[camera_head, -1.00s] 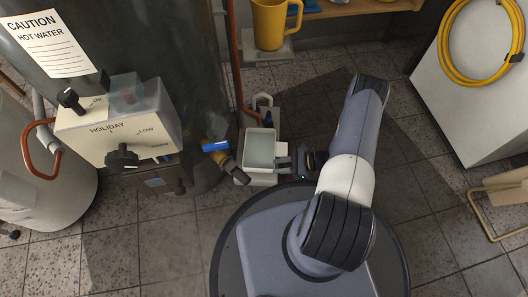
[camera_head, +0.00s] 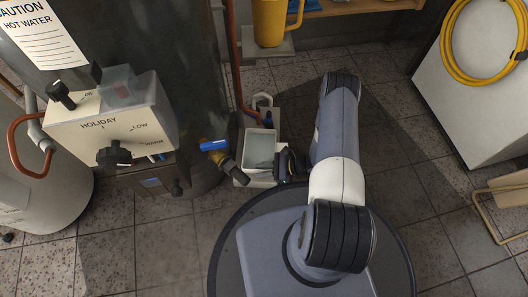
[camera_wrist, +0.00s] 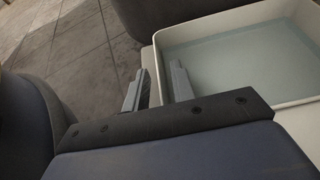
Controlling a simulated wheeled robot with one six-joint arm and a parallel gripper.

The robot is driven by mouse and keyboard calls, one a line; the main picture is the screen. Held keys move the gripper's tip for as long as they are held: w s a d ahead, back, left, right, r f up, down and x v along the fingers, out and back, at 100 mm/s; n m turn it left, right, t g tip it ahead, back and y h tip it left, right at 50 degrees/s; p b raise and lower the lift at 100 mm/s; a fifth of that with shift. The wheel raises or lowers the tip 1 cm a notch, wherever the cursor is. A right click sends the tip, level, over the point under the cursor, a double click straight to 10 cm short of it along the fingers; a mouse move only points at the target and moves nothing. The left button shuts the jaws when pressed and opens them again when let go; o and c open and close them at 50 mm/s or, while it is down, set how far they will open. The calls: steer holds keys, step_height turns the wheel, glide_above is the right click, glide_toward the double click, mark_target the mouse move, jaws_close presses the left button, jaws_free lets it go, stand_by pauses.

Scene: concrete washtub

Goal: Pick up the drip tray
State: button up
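The drip tray (camera_head: 260,150) is a pale rectangular tray with a grey-green inside, low on the floor beside the tank. It also fills the right of the wrist view (camera_wrist: 240,55). My gripper (camera_head: 284,164) is at the tray's right side in the head view, partly hidden by my arm. In the wrist view my gripper (camera_wrist: 158,70) has its two fingers apart, one on each side of the tray's near wall. One finger is outside the wall and the other is over the inside. A gap shows beside the wall, so it looks open.
A valve with a blue handle (camera_head: 214,145) sits close to the tray's left. The heater control box (camera_head: 112,125) and tank (camera_head: 150,45) stand at left.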

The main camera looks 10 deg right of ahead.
jaws_close()
steer(key=shift+r, duration=0.1)
stand_by(0.4)
